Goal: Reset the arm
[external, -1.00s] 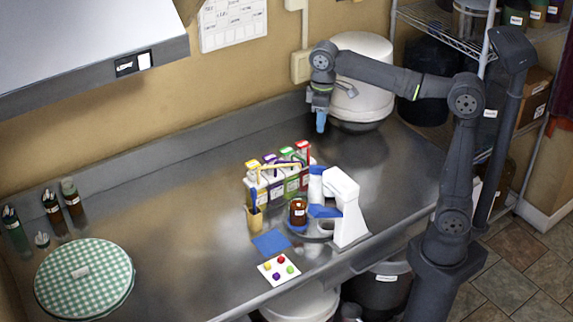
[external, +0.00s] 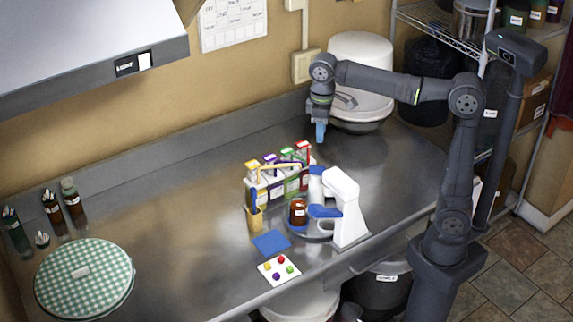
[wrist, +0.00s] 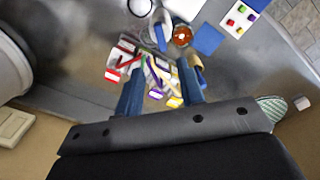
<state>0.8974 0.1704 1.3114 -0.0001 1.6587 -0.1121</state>
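My gripper (external: 320,133) hangs above the steel counter, behind the bottle row and in front of the white bucket. In the wrist view its two blue fingers (wrist: 160,88) stand apart with nothing held between them. My gripper appears clear of the bottles.
A white and blue device (external: 345,205) holds a brown jar (external: 298,212). Near it are a tan cup (external: 254,217), a blue pad (external: 271,243) and a dotted card (external: 279,270). A white bucket (external: 362,60) stands behind. The counter's left middle is clear.

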